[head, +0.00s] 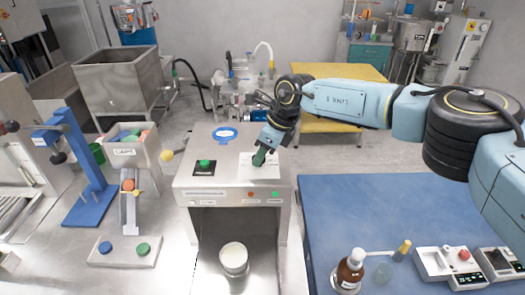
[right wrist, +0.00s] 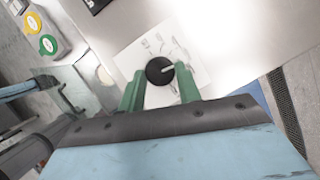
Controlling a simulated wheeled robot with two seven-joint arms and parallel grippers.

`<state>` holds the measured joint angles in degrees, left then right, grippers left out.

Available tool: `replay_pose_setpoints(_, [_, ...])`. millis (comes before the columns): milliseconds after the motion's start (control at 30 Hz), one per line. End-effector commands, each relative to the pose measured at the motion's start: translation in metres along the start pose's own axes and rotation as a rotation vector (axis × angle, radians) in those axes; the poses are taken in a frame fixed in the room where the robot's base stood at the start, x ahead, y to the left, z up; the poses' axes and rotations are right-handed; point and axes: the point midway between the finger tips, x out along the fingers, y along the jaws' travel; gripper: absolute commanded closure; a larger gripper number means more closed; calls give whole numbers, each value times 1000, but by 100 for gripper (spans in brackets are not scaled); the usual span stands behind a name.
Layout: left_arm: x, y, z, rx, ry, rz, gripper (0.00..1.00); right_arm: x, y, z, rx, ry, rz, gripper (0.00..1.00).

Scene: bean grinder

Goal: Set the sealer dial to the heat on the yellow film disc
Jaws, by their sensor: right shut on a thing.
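The sealer (head: 232,180) is a steel box with a white dial card (head: 245,172) on its top. In the right wrist view the dial (right wrist: 158,71) is a round black knob with a pale pointer, on the card with faint marks too small to read. My right gripper (head: 262,154) has its green fingers on both sides of the dial and is shut on it. In the right wrist view a yellow disc (right wrist: 34,22) with a pale centre lies at upper left; whether it is the film disc I cannot tell. My left gripper is not in view.
A green disc (right wrist: 48,44) lies beside the yellow one. The sealer top holds a blue disc (head: 225,134) and a green button (head: 204,163). A white cup (head: 233,258) stands in the sealer's opening. A blue table (head: 350,215) with a brown bottle (head: 349,272) is at right.

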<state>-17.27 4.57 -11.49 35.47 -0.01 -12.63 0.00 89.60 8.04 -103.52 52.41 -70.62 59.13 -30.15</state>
Motion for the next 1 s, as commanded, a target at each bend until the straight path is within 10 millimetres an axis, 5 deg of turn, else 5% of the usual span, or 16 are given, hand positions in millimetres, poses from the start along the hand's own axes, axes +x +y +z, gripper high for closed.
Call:
replay_pose_setpoints(500, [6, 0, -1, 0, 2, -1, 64, 0, 3, 1, 292, -2, -124, 89])
replay_pose_setpoints(1000, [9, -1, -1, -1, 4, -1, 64, -1, 3, 2, 364, -2, -153, 89])
